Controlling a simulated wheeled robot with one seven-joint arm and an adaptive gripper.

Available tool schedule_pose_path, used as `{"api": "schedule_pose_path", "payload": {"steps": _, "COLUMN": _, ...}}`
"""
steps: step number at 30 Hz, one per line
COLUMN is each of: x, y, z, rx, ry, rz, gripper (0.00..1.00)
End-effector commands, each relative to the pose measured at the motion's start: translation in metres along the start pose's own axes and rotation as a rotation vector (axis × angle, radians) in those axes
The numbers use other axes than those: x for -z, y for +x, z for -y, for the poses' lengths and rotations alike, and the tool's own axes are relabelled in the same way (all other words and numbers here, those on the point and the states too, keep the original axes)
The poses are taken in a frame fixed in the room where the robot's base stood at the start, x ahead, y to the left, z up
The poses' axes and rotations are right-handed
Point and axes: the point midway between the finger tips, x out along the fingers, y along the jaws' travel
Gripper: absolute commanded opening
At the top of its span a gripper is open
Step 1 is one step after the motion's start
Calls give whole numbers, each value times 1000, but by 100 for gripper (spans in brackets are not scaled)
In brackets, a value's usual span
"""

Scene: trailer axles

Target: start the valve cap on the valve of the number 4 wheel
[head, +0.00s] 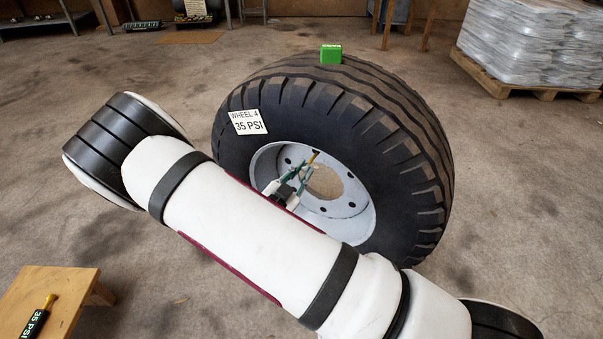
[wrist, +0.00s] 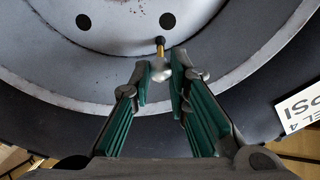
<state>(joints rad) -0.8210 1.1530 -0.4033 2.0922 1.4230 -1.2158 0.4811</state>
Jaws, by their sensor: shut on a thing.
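The number 4 wheel (head: 412,130) stands tilted on the floor, with a white label reading "WHEEL 4 35 PSI" (head: 248,122) on its sidewall. Its valve (wrist: 160,47), with a black base and brass stem, sticks out from the pale rim; it also shows in the head view (head: 314,157). My gripper (wrist: 165,73) is shut on a small pale piece, seemingly the valve cap (wrist: 160,70), between its green-padded fingertips. The cap is close to the brass end of the valve and roughly in line with it. I cannot tell whether they touch. In the head view my arm partly covers the gripper (head: 293,178).
A green block (head: 331,54) sits on top of the tyre. A wooden stool (head: 62,300) at lower left bears a black and brass gauge-like tool (head: 38,318) marked 35 PSI. A pallet of wrapped sacks (head: 530,45) stands at back right. The floor around the wheel is mostly clear.

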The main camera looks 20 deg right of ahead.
Motion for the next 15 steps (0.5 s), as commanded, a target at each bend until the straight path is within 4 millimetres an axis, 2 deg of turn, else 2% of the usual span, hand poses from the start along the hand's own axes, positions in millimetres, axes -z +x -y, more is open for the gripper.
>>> {"api": "schedule_pose_path", "payload": {"steps": 15, "x": 0, "y": 9, "z": 0, "rx": 0, "ry": 1, "rz": 0, "gripper": 2}}
